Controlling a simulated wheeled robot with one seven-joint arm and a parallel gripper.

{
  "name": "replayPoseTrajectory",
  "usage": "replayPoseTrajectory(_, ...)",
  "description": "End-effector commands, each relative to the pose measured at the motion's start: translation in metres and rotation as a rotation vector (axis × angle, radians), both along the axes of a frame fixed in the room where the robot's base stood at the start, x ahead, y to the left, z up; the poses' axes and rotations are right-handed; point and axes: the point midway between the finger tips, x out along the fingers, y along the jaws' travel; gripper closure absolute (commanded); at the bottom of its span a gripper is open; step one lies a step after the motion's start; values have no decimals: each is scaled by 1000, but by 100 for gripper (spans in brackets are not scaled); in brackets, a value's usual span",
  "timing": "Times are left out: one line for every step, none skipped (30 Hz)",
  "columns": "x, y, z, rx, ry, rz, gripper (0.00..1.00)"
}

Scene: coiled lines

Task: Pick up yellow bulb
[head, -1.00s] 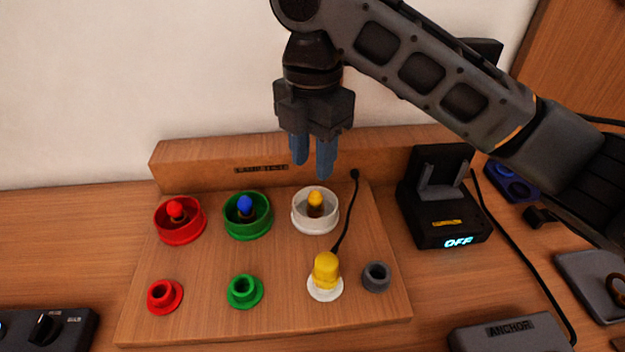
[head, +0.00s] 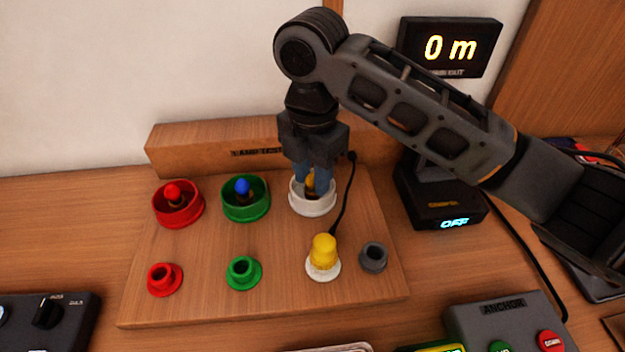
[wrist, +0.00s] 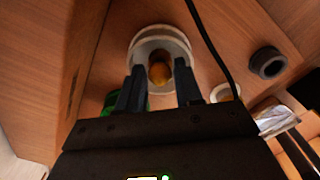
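A small yellow bulb (head: 311,184) stands in a white cup-shaped socket (head: 313,204) at the back right of the wooden board. My gripper (head: 312,182) points down over this socket, its blue fingers on either side of the bulb and at the cup's mouth. In the wrist view the bulb (wrist: 160,73) sits between the two open fingertips, with a gap on each side. A larger yellow dome (head: 323,249) stands on a white base nearer the front. The fingers partly hide the bulb in the head view.
A red bulb (head: 173,192) in a red cup and a blue bulb (head: 242,188) in a green cup stand to the left. A black cable (head: 345,195) runs close right of the white cup. A black device (head: 440,205) reading OFF stands further right.

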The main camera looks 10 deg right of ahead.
Motion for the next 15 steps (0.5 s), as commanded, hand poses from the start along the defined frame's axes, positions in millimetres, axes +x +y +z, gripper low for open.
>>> replayPoseTrajectory(0,0,0,0,0,0,70)
replayPoseTrajectory(0,0,0,0,0,0,73)
replayPoseTrajectory(0,0,0,0,0,0,77)
replayPoseTrajectory(0,0,0,0,0,0,80)
replayPoseTrajectory(0,0,0,0,0,0,82)
replayPoseTrajectory(0,0,0,0,0,0,86)
replayPoseTrajectory(0,0,0,0,0,0,89)
replayPoseTrajectory(0,0,0,0,0,0,92)
replayPoseTrajectory(0,0,0,0,0,0,96)
replayPoseTrajectory(0,0,0,0,0,0,99)
replayPoseTrajectory(0,0,0,0,0,0,100)
replayPoseTrajectory(0,0,0,0,0,0,100)
replayPoseTrajectory(0,0,0,0,0,0,100)
replayPoseTrajectory(0,0,0,0,0,0,100)
replayPoseTrajectory(0,0,0,0,0,0,100)
